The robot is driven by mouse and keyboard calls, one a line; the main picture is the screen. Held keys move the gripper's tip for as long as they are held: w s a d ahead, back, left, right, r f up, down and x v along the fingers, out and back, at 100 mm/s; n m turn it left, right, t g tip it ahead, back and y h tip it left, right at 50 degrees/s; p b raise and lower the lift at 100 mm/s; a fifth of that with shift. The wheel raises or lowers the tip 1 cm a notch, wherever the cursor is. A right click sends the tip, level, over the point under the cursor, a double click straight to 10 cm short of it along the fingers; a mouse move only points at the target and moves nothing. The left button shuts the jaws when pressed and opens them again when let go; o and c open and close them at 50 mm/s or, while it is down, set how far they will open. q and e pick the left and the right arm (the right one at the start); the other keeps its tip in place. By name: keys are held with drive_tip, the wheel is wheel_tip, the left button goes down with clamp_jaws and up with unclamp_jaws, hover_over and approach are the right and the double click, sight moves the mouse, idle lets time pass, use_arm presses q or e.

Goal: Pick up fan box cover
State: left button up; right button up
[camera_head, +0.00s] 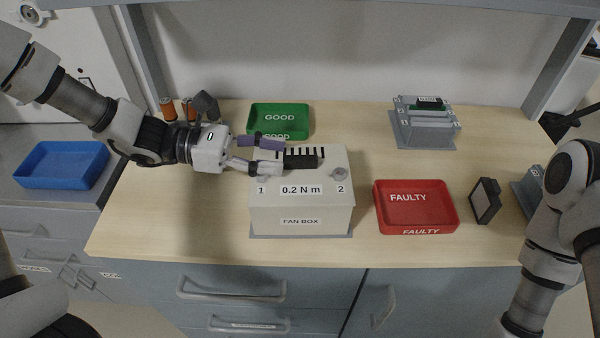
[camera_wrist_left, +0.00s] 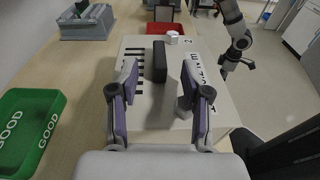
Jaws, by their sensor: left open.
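The fan box (camera_head: 301,221) is a pale box labelled "FAN BOX" in the middle of the table. Its cover (camera_head: 262,205) is the light top marked "1", "0.2 N m" and "2", with a black bar handle (camera_head: 307,162) on it. In the left wrist view the handle (camera_wrist_left: 159,62) stands on the cover (camera_wrist_left: 152,115) between and beyond my open fingers. My left gripper (camera_head: 268,155) is open, reaching from the left over the cover at the handle's left end. I cannot tell whether the fingers touch it.
A green GOOD tray (camera_head: 306,119) lies behind the fan box. A red FAULTY tray (camera_head: 415,222) is to its right. A black fan (camera_head: 486,200) stands beside that tray. A grey fixture (camera_head: 424,133) stands at the back right. A blue tray (camera_head: 61,166) sits at the left.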

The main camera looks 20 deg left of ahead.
sight(289, 156)
use_arm(q)
drive_tip(key=x, duration=0.4)
drive_tip(key=shift+w+d+f, duration=0.15)
drive_tip(key=shift+d, duration=0.1)
drive_tip(key=shift+a, duration=0.15)
clamp_jaws()
